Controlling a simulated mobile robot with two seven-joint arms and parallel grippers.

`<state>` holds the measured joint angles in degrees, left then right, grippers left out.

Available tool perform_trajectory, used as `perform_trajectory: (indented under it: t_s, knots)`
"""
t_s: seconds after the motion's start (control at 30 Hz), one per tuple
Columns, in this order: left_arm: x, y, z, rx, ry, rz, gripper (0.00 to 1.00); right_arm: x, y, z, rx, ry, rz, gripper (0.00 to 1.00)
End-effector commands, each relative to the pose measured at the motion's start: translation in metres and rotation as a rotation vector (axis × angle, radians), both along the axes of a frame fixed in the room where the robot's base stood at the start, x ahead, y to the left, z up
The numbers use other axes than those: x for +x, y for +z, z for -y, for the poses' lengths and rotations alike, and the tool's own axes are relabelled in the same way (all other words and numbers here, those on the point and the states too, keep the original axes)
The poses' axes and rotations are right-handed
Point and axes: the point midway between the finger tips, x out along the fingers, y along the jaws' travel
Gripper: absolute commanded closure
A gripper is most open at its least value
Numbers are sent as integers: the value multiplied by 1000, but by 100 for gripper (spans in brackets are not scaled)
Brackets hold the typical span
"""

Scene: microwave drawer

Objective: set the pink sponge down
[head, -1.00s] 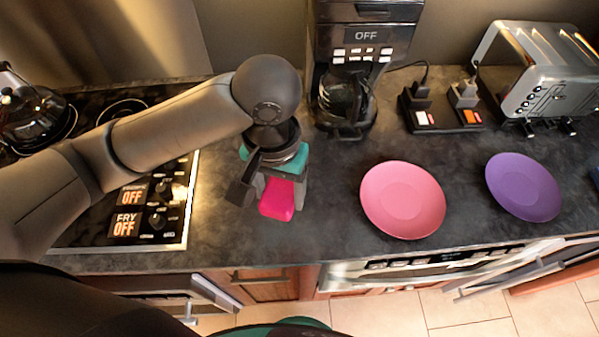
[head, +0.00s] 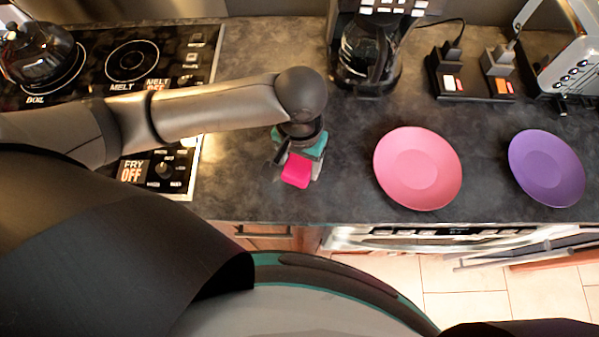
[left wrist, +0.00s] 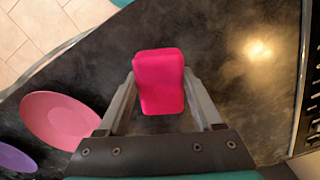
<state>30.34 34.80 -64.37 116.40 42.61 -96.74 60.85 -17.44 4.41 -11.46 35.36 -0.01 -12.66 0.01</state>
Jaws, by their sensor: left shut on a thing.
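The pink sponge (head: 296,171) is a small bright pink block over the dark countertop, between the stove and the pink plate. My left gripper (head: 299,168) points down and is shut on it. In the left wrist view the sponge (left wrist: 159,82) sits between the two fingers of my left gripper (left wrist: 160,92), with dark counter around it. I cannot tell whether its underside touches the counter. My right gripper is not in view.
A pink plate (head: 418,168) and a purple plate (head: 547,168) lie to the right. The stove (head: 140,68) with a kettle (head: 38,55) is at left. A coffee maker (head: 368,50) stands behind. Bare counter surrounds the sponge.

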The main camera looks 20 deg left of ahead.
Motion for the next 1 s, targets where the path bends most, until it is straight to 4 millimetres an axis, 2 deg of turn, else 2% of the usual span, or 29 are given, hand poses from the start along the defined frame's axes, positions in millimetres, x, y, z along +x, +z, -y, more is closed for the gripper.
perform_trajectory:
  t_s: [0.17,0.3,0.4,0.8,0.83,1.0]
  knots:
    - [0,-16,0,0,1,0,77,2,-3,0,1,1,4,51]
    - [0,-38,0,1,2,-1,77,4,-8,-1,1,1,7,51]
    - [0,-48,0,1,1,1,77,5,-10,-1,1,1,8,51]
    - [0,-52,1,-1,0,1,77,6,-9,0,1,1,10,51]
    - [0,-53,1,-2,0,1,32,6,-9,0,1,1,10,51]
    - [0,-52,0,-1,0,1,13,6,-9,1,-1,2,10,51]
